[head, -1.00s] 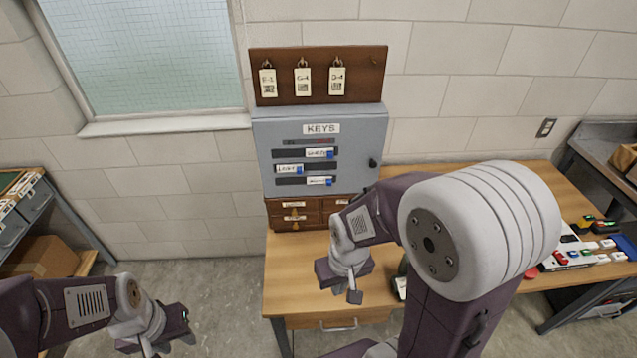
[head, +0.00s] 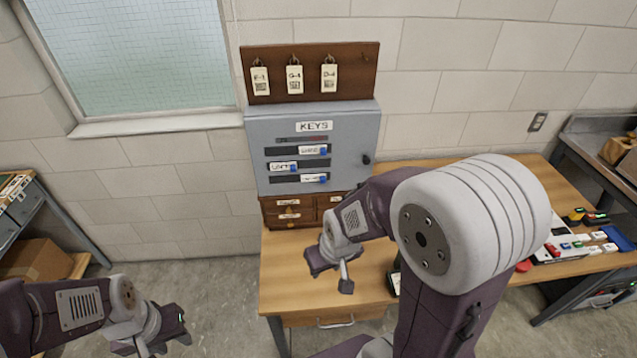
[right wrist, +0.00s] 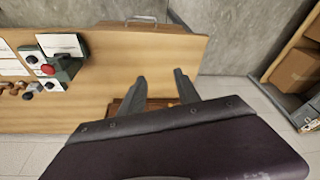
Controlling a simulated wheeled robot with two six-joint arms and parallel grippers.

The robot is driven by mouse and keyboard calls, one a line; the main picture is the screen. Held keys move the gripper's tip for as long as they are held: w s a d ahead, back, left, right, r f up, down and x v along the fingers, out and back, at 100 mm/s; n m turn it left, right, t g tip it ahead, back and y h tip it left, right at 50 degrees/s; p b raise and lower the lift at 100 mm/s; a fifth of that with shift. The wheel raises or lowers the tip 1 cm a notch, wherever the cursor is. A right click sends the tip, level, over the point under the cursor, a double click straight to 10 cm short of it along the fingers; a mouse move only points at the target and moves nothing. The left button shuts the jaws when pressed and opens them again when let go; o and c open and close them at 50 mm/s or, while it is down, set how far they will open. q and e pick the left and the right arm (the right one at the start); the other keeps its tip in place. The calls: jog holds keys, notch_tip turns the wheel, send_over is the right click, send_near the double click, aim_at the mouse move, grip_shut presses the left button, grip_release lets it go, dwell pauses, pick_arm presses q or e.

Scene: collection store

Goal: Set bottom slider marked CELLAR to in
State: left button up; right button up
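The grey key cabinet (head: 364,130), labelled KEYS, stands against the wall at the back of the desk. Three dark slots with white-labelled sliders cross its front. The bottom slider (head: 312,178) has its label and blue knob at the right part of its slot; its lettering is too small to read. My right gripper (head: 333,268) is over the desk, below the cabinet in the head view and apart from it. In the right wrist view its two fingers (right wrist: 160,82) are spread with nothing between them. My left gripper (head: 160,338) is low at the left, away from the cabinet; its fingers are unclear.
Small wooden drawers (head: 275,217) sit under the cabinet, and a board with hanging key tags (head: 350,90) is above it. The desk (head: 280,280) also holds a panel with coloured buttons (head: 575,247) at right. A shelf with a cardboard box (head: 35,260) stands at left.

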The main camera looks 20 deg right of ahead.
jog(key=w+r+t, duration=0.2)
jog(key=w, duration=0.3)
jog(key=m+t+h+b, duration=0.1)
jog(key=t+h+b, duration=0.1)
jog(key=t+b, duration=0.85)
send_near(323, 182)
jog(key=s+a+r+g+b, duration=0.1)
jog(key=a+r+g, duration=0.1)
jog(key=a+r, duration=0.35)
jog(key=w+d+f+m+t+h+b, duration=0.1)
jog(key=d+f+m+t+h+b, duration=0.45)
jog(key=b, duration=1.15)
jog(key=w+n, duration=0.1)
jog(key=w, duration=0.1)
jog(key=w+f+n+g+y, duration=0.1)
jog(key=w, duration=0.2)
jog(key=w+n+y, duration=0.1)
jog(key=w, duration=0.2)
jog(key=shift+w+d+f+g, duration=0.15)
jog(key=shift+d+f+g, duration=0.2)
jog(key=shift+g, duration=0.05)
grip_shut()
